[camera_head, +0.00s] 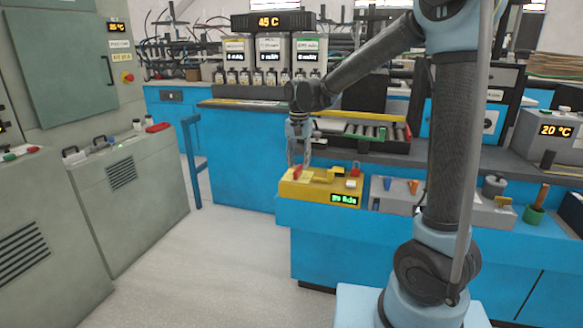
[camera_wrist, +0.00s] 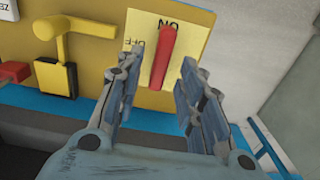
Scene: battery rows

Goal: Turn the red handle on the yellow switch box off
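The yellow switch box (camera_head: 318,190) stands on the blue bench, with a green display on its front. Its red handle (camera_head: 297,172) is at the box's left end. In the wrist view the red handle (camera_wrist: 163,58) lies slightly tilted on a pale label plate, its upper end at the word ON, which reads upside down. The word OFF is left of the handle, partly hidden by a finger. My gripper (camera_wrist: 160,62) is open, one finger on each side of the handle, with visible gaps. In the head view my gripper (camera_head: 299,155) is over the box's left end.
A yellow lever (camera_wrist: 68,45) and a red button (camera_wrist: 14,72) sit left of the handle in the wrist view. A grey tray with small coloured parts (camera_head: 400,192) is right of the box. A roller conveyor (camera_head: 365,132) lies behind. The floor at left is clear.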

